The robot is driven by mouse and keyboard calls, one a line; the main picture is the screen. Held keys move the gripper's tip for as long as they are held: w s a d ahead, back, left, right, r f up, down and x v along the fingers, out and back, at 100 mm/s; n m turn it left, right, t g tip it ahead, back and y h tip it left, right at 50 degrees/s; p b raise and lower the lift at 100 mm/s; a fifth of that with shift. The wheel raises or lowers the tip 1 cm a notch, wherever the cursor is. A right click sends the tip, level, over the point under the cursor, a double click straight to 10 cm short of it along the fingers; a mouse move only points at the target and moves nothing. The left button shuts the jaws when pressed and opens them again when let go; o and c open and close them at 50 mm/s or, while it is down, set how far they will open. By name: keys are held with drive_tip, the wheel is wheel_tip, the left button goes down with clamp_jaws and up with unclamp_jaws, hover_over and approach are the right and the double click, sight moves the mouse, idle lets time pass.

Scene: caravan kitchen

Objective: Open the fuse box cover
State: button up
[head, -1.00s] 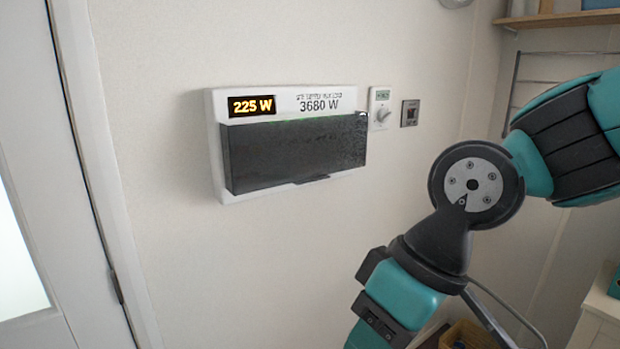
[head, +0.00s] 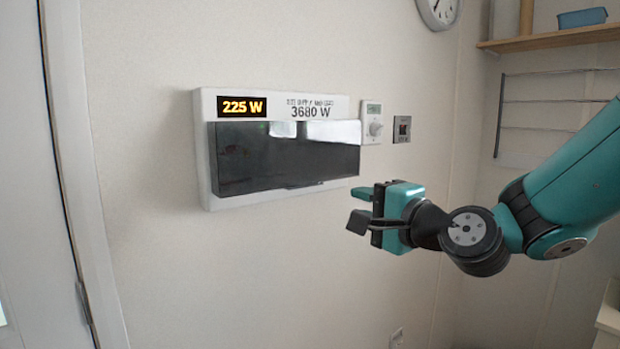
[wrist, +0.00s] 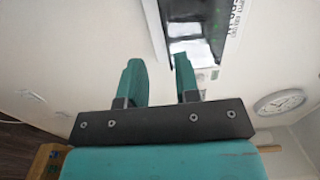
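The fuse box (head: 205,160) is a white case on the wall, with a lit "225 W" display and "3680 W" printed along its top. Its dark, glossy cover (head: 285,160) is closed and reflects light at the upper right. My gripper (head: 357,207) is just right of and below the cover's lower right corner, apart from it in the head view. Its two fingers are apart with nothing between them. In the wrist view, the gripper (wrist: 160,82) is also open, and part of the dark cover (wrist: 195,25) shows beyond the fingertips.
A thermostat (head: 372,122) and a small switch plate (head: 402,129) are on the wall right of the fuse box. A wire rack (head: 545,100), a wooden shelf (head: 550,36) and a clock (head: 438,10) are farther right. A door frame (head: 75,160) stands left.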

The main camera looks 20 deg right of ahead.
sight(307, 186)
drive_tip(key=p+x, duration=1)
drive_tip(key=x, duration=0.4)
drive_tip(key=shift+w+a+f, duration=0.1)
drive_tip(key=shift+w+a, duration=0.1)
drive_tip(key=shift+w, duration=0.3)
clamp_jaws()
